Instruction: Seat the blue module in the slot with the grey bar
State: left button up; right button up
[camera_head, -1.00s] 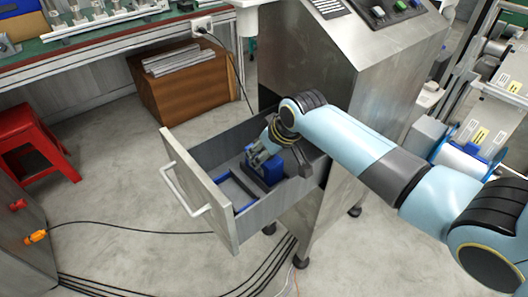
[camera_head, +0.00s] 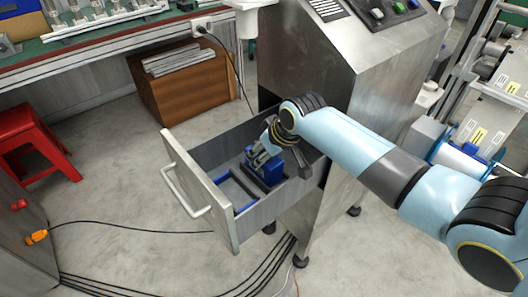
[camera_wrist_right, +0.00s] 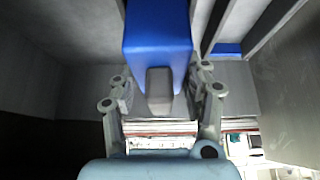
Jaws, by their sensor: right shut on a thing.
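The blue module (camera_head: 270,172) is inside the open drawer in the head view, toward its right side. It fills the top middle of the right wrist view (camera_wrist_right: 158,35), with a grey block (camera_wrist_right: 160,85) on its near face. My right gripper (camera_head: 259,158) reaches down over the drawer and is shut on the module, its fingers on either side of the grey block. Beside the module are blue-edged slots (camera_head: 244,208) in the drawer. I cannot make out a grey bar clearly, nor whether the module is seated. My left gripper is not in view.
The drawer (camera_head: 214,196) has high walls and a front handle, and projects from a steel cabinet (camera_head: 300,65). A red stool (camera_head: 33,140) and a brown box (camera_head: 185,90) stand at the left. Black cables cross the floor below the drawer.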

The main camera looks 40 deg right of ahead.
dwell(0.4)
jog(key=shift+p, duration=0.35)
jog(key=shift+f+b, duration=0.35)
jog(key=shift+f, duration=0.15)
jog(key=o, duration=1.2)
jog(key=shift+c, duration=0.2)
jog(key=p+v, duration=0.4)
jog(key=p, duration=0.1)
jog(key=shift+r, duration=0.15)
jog(key=p+v, duration=0.6)
jog(key=p, duration=0.2)
jog(key=shift+s+r, duration=0.25)
